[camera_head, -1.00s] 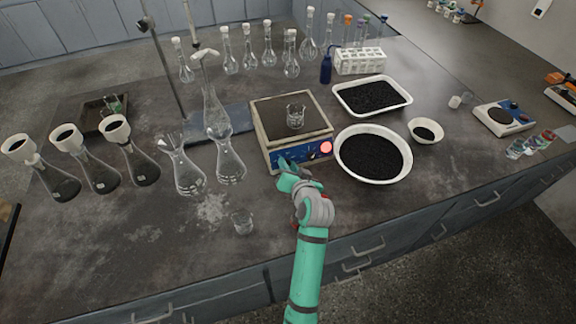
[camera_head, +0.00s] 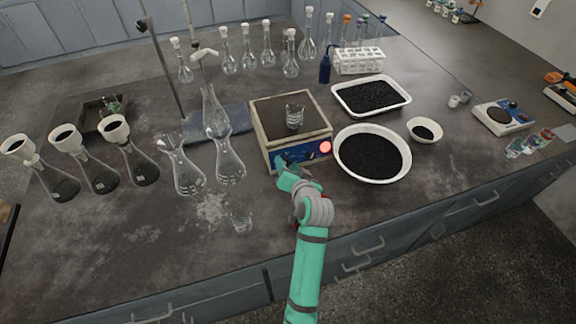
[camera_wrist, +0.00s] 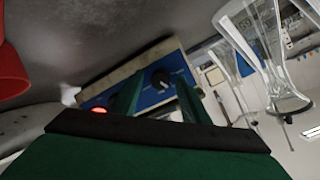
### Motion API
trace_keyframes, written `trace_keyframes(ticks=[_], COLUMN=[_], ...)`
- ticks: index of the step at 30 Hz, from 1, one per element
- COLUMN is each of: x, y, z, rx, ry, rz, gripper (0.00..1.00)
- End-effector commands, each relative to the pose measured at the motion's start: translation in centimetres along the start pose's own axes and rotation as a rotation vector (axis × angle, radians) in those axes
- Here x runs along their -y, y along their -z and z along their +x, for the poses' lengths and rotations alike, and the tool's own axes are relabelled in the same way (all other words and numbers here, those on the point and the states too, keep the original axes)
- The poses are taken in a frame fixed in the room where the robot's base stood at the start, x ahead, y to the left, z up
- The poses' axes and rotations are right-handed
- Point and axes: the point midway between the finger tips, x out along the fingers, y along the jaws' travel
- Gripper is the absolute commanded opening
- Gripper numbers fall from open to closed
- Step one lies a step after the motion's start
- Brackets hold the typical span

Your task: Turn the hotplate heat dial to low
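The hotplate (camera_head: 262,142) stands on the bench with a glass beaker (camera_head: 295,117) on its dark top. Its blue front panel carries a lit red light (camera_head: 325,147). In the wrist view the black heat dial (camera_wrist: 160,79) with a pale mark shows on the blue panel. My gripper (camera_head: 281,163) is at the left part of the panel and covers the dial in the head view. In the wrist view its two green fingers (camera_wrist: 156,90) are apart, with the dial showing between their tips. I cannot tell whether they touch it.
A round white bowl of black grains (camera_head: 340,166) stands right of the hotplate, a white tray (camera_head: 408,101) behind it. Glass flasks (camera_head: 228,165) stand to the left, and a small beaker (camera_head: 241,222) sits in front.

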Motion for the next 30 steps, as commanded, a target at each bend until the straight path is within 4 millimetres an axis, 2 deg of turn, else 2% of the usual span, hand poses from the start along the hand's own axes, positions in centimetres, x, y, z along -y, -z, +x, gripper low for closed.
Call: trace_keyframes(ticks=[7, 21, 25, 30], x=[-0.1, -0.1, -0.1, -0.1], y=[0.0, 0.1, 0.0, 0.0], z=[-1.0, -9.1, -10.3, -10.9], rx=[-0.001, -0.003, -0.002, -0.001], ry=[-0.001, -0.002, -0.002, -0.001], rz=[0.000, 0.001, 0.001, 0.000], gripper=[0.42, 0.42, 0.42, 0.42])
